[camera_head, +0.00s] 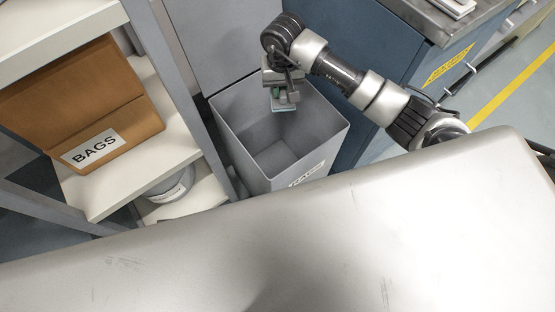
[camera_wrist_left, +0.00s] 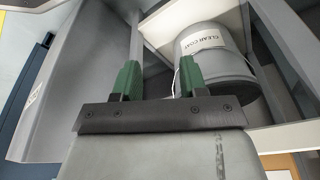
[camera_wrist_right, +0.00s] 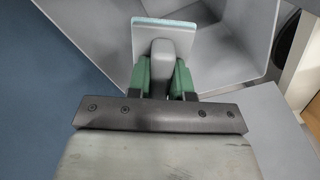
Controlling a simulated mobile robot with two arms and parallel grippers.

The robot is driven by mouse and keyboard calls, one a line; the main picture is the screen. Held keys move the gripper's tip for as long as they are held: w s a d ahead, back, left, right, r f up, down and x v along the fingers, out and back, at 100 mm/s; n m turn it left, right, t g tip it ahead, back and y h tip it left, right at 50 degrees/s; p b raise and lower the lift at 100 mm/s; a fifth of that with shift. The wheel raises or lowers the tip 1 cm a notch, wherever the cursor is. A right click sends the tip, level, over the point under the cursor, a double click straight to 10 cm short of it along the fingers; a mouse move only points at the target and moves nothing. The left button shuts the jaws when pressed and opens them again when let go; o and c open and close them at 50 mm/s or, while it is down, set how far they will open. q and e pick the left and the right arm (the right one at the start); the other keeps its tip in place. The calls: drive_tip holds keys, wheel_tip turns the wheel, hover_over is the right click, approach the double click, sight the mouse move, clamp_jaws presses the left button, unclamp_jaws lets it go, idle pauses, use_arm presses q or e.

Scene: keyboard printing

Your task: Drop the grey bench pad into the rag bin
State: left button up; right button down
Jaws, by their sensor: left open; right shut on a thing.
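The grey bench pad (camera_head: 285,104) hangs from my right gripper (camera_head: 281,88) over the open top of the rag bin (camera_head: 325,152), near its back edge. In the right wrist view, the green fingers (camera_wrist_right: 163,78) are shut on the pad's grey grip, and its flat plate (camera_wrist_right: 165,32) has a pale blue edge. The bin is a tall grey box with a partly blurred label on its front. The part of its inside that I see looks empty. My left gripper (camera_wrist_left: 160,82) is open with nothing between its fingers; it is outside the head view.
A shelf unit (camera_head: 180,80) at the left holds a cardboard box marked BAGS (camera_head: 85,105). A can marked CLEAR COAT (camera_wrist_left: 215,60) stands on a lower shelf. A blue cabinet (camera_head: 375,45) stands right of the bin.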

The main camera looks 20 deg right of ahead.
drive_tip(key=c, duration=0.9)
unclamp_jaws()
drive_tip(key=shift+r, duration=0.3)
use_arm(q)
drive_tip(key=f, duration=0.1)
drive_tip(key=f+p, duration=0.1)
drive_tip(key=f, duration=0.2)
drive_tip(key=shift+s+f, duration=0.15)
drive_tip(key=shift+s, duration=0.25)
use_arm(e)
wheel_tip(320, 180, up, 10)
drive_tip(key=shift+r, duration=0.1)
